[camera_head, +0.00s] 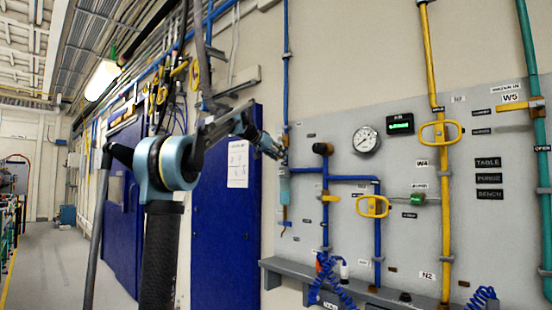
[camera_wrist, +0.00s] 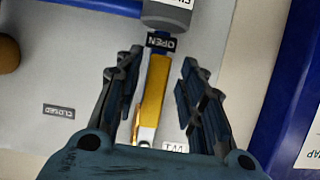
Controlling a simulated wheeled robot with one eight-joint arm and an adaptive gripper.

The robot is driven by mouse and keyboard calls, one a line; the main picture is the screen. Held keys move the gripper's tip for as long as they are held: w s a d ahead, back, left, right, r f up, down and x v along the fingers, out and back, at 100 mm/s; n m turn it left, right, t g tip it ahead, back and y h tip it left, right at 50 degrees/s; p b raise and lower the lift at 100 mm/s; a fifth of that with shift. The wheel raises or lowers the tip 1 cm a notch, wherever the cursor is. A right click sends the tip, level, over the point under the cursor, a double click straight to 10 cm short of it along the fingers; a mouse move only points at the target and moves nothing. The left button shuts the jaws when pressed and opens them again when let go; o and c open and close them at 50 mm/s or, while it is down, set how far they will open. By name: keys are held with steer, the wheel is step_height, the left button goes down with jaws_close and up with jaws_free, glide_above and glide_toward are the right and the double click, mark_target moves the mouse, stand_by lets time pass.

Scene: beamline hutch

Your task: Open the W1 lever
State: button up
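The W1 lever (camera_wrist: 155,85) is a yellow handle with pale metal along one side. In the wrist view it lies lengthwise between my fingers, along the pipe line, its far end by the upside-down OPEN label (camera_wrist: 161,41). The CLOSED label (camera_wrist: 59,111) is off to the left. The W1 label (camera_wrist: 174,147) sits near my palm. My gripper (camera_wrist: 158,78) is open, one finger on each side of the handle, with gaps visible. In the head view my gripper (camera_head: 279,152) is at the panel's left blue pipe and hides the lever.
A grey cylinder (camera_wrist: 168,12) sits just beyond the OPEN label. A grey ledge (camera_head: 330,285) juts out below. A blue door (camera_head: 218,220) stands left.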

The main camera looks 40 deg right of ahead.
steer(key=v, duration=1.2)
steer(key=a+f+n+t+y, duration=0.2)
steer(key=a+f+n+y, duration=0.55)
steer(key=a+f, duration=2.35)
steer(key=s+a+f+n+y, duration=0.2)
steer(key=s+a+f, duration=0.4)
steer(key=f, duration=0.6)
steer(key=s+a+f+n+y, duration=0.2)
steer(key=s+a+f+n, duration=0.2)
steer(key=s+a+f, duration=0.3)
steer(key=s+a+f+n+y, duration=0.2)
steer(key=s+a+f+n, duration=0.2)
steer(key=a+f, duration=0.7)
step_height(320, 180, down, 7)
steer(key=s, duration=0.2)
steer(key=shift+s+f+g, duration=0.2)
steer(key=shift+s+g, duration=0.15)
steer(key=shift+g, duration=0.05)
steer(key=shift+c, duration=0.4)
